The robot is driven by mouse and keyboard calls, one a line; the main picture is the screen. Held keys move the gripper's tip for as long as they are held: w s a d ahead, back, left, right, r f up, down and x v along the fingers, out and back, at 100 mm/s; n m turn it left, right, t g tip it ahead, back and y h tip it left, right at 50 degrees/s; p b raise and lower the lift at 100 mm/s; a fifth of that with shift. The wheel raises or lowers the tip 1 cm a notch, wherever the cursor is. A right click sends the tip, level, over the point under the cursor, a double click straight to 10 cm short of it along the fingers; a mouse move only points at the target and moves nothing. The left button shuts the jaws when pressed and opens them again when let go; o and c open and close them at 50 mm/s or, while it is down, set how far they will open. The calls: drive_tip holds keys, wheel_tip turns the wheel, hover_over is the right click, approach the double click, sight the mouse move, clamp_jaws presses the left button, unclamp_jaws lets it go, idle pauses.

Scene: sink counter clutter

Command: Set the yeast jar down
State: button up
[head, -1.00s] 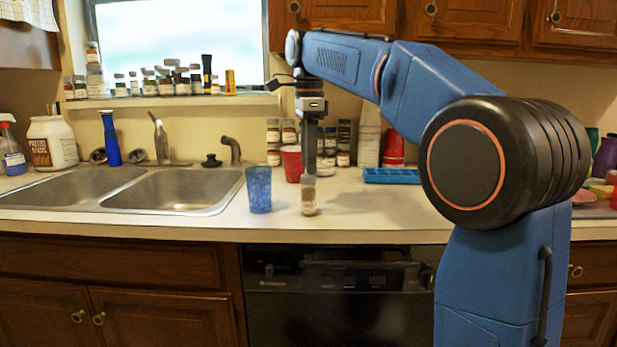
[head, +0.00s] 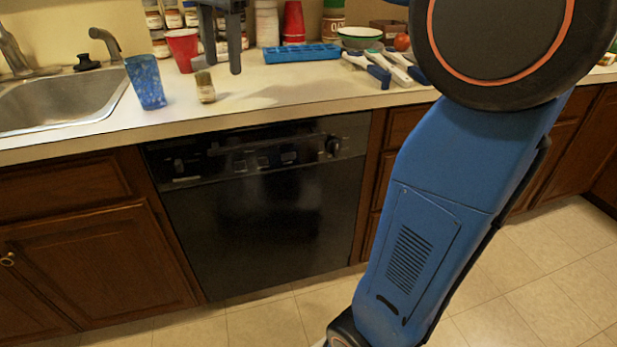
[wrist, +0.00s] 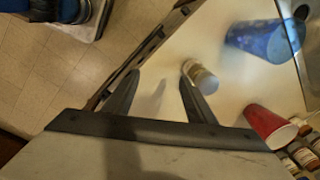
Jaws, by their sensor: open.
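The yeast jar (head: 205,87), a small jar with a pale top and brown contents, stands on the counter (head: 250,106) just right of a blue cup (head: 147,82). My gripper (head: 224,66) is open and empty, above the counter and to the right of the jar, apart from it. In the wrist view the jar (wrist: 200,76) shows beyond the tip of the right finger, outside the gap between the fingers (wrist: 156,90). The top of my gripper is cut off in the head view.
A red cup (head: 183,50) stands behind the jar. A blue ice tray (head: 302,53) lies to the right, with several utensils (head: 392,68) beyond it. The sink (head: 62,92) is at the left. Counter between the jar and the utensils is mostly clear.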

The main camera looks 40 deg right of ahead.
drive_tip(key=s+d+f+n+t, duration=0.1)
drive_tip(key=s+d+f+n, duration=0.1)
drive_tip(key=s+f+n, duration=0.5)
drive_tip(key=s+d+f+n+t, duration=0.2)
drive_tip(key=s+f+n, duration=0.5)
drive_tip(key=s+f, duration=1.1)
wheel_tip(320, 180, down, 3)
drive_tip(key=shift+d+f+t, duration=0.1)
drive_tip(key=shift+d+t, duration=0.05)
drive_tip(key=shift+t, duration=0.15)
